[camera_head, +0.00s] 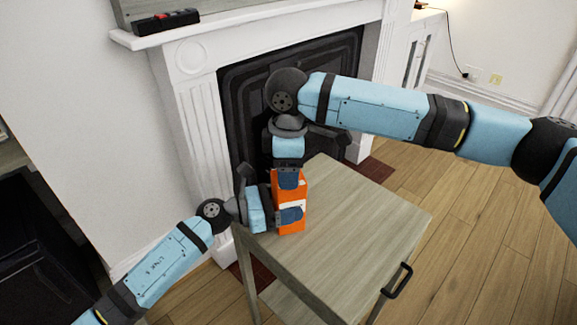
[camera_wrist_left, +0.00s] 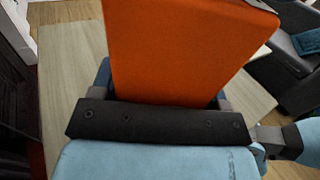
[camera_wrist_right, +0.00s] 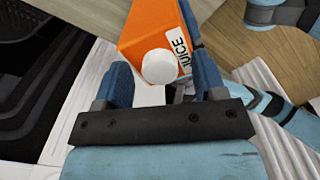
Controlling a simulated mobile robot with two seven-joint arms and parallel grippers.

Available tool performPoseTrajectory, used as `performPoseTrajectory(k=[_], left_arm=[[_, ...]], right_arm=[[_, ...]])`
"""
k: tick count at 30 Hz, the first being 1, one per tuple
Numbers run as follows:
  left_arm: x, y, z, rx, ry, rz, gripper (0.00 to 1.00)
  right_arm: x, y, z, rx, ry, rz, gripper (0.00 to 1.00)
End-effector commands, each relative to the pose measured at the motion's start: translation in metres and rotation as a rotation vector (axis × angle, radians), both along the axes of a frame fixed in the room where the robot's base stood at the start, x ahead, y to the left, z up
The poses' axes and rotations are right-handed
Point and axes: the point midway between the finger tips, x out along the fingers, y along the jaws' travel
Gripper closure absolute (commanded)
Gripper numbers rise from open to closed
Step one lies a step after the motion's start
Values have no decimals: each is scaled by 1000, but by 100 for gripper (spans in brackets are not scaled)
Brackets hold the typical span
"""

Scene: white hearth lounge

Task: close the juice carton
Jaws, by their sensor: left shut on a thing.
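The orange juice carton (camera_head: 284,200) stands upright on a small wooden cabinet (camera_head: 370,225). My left gripper (camera_head: 290,215) comes from the left and is shut on the carton's body; the carton also fills the left wrist view (camera_wrist_left: 180,50). My right gripper (camera_head: 289,180) points down over the carton's top. In the right wrist view its fingers (camera_wrist_right: 163,82) are apart, with a round white cap (camera_wrist_right: 160,66) at the top of the carton (camera_wrist_right: 145,30) showing between and beyond them. I cannot tell whether the cap is fully seated or whether the fingers touch it.
A white fireplace (camera_head: 205,110) with a dark grate stands close behind the cabinet. A dark object with red marks (camera_head: 165,20) lies on its mantel. The cabinet top right of the carton is clear. A black handle (camera_head: 397,279) is on its front. Wooden floor lies open to the right.

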Motion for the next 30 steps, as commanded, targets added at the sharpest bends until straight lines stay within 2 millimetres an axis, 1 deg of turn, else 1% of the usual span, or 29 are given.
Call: performPoseTrajectory(k=[7, 11, 14, 21, 24, 27, 30], left_arm=[[0, 0, 0, 0, 0, 0, 98], [0, 0, 0, 0, 0, 0, 98], [0, 0, 0, 0, 0, 0, 98], [0, 0, 0, 0, 0, 0, 98], [0, 0, 0, 0, 0, 0, 98], [0, 0, 0, 0, 0, 0, 98], [0, 0, 0, 0, 0, 0, 98]], right_arm=[[0, 0, 1, 0, 0, 0, 36], [0, 1, 12, 2, -2, 0, 36], [0, 1, 30, 3, -2, 1, 36], [0, 0, 82, 2, -2, 0, 36], [0, 0, 98, 1, -1, 0, 36], [0, 0, 111, 0, -1, -1, 36], [0, 0, 118, 0, 0, 0, 36]])
